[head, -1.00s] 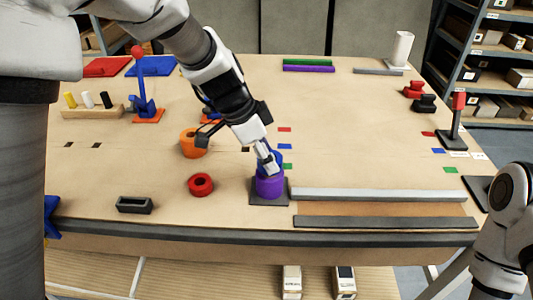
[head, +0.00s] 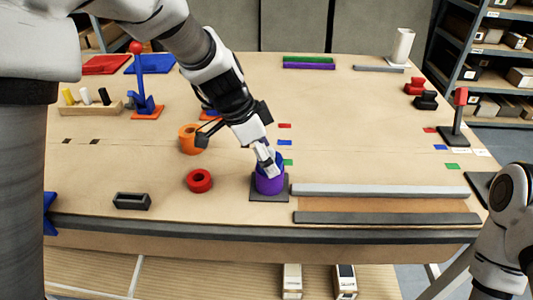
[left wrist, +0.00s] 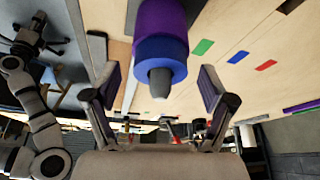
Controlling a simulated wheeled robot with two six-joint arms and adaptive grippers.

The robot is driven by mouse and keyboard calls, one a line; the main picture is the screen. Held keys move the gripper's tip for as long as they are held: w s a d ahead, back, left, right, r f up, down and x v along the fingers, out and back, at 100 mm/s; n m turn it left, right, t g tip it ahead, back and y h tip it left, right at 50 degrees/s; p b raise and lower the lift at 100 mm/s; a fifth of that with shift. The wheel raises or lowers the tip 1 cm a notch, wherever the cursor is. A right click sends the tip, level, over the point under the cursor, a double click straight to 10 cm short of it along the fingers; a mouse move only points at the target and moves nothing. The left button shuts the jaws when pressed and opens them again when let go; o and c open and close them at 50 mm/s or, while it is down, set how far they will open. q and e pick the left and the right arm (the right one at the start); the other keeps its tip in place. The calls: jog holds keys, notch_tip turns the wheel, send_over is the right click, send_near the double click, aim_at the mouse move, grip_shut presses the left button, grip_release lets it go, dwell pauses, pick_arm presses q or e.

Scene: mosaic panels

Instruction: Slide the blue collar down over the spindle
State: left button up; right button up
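The blue collar (left wrist: 160,56) is around the spindle, directly above a purple collar (left wrist: 158,17). The spindle's grey tip (left wrist: 160,86) sticks out of it. In the head view the blue collar (head: 279,160) is partly hidden by my left gripper (head: 267,168), and the purple collar (head: 270,185) is below it on a dark square base (head: 257,196). In the left wrist view my left gripper (left wrist: 163,88) is open, with a finger on each side of the stack and visible gaps to the blue collar. My right arm's end shows small and dark in the left wrist view; its fingers are unclear.
A red ring (head: 199,181) and an orange ring (head: 190,139) lie left of the stack. A dark grey block (head: 132,201) lies near the front edge. Light and dark grey bars (head: 385,191) lie to the right. The middle table area is mostly clear.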

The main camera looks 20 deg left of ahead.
pick_arm(q)
jog(key=v, duration=1.2)
